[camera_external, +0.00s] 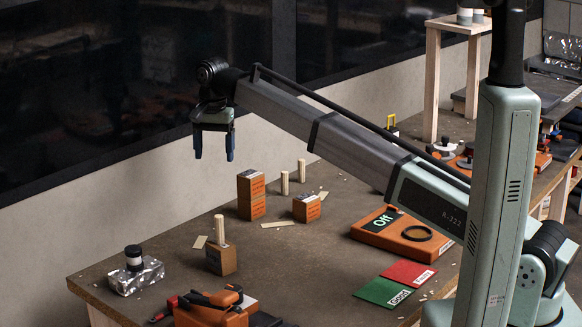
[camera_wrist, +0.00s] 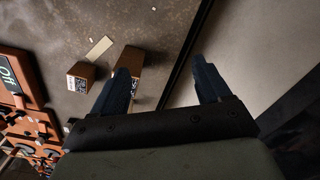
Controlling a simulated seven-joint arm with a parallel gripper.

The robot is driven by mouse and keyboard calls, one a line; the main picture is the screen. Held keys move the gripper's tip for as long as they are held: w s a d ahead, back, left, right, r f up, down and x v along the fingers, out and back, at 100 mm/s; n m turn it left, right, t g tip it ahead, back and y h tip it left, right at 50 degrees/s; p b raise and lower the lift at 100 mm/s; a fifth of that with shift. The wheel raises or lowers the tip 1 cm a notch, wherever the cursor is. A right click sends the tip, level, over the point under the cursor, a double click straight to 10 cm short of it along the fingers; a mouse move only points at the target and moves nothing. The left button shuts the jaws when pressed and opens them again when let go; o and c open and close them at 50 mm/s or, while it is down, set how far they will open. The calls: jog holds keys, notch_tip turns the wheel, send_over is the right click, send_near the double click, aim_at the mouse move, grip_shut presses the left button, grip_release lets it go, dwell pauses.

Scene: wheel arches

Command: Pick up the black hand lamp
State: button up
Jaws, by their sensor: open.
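My gripper (camera_external: 214,157) hangs high above the back left of the table, its two blue fingers apart and pointing down. It is open and empty, and in the wrist view (camera_wrist: 163,80) bare table and wall show between the fingers. I cannot make out a black hand lamp for certain in either view. A small dark round thing with a pale band (camera_external: 134,258) stands on a foil-wrapped block (camera_external: 138,277) at the table's left end, below and left of my gripper. A dark shape (camera_external: 266,320) at the front edge is cut off by the picture.
Orange blocks (camera_external: 251,195) and pale wooden pegs (camera_external: 301,171) stand mid-table. An orange case (camera_external: 372,237) marked "Off" carries a black ring (camera_external: 417,233). Green (camera_external: 384,292) and red cards (camera_external: 408,273) lie in front. Orange tools (camera_external: 212,308) crowd the front left. A wall runs behind the table.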

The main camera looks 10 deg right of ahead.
jog(key=w+d+m, duration=0.2)
jog(key=w+d, duration=0.8)
jog(key=d, duration=0.1)
jog(key=m+t+y, duration=0.3)
jog(key=m, duration=1.9)
send_near(392, 128)
jog(key=x, duration=0.6)
jog(key=shift+w, duration=0.2)
jog(key=shift+s+x, duration=0.2)
jog(key=shift+x, duration=2.4)
jog(key=shift+c, duration=0.3)
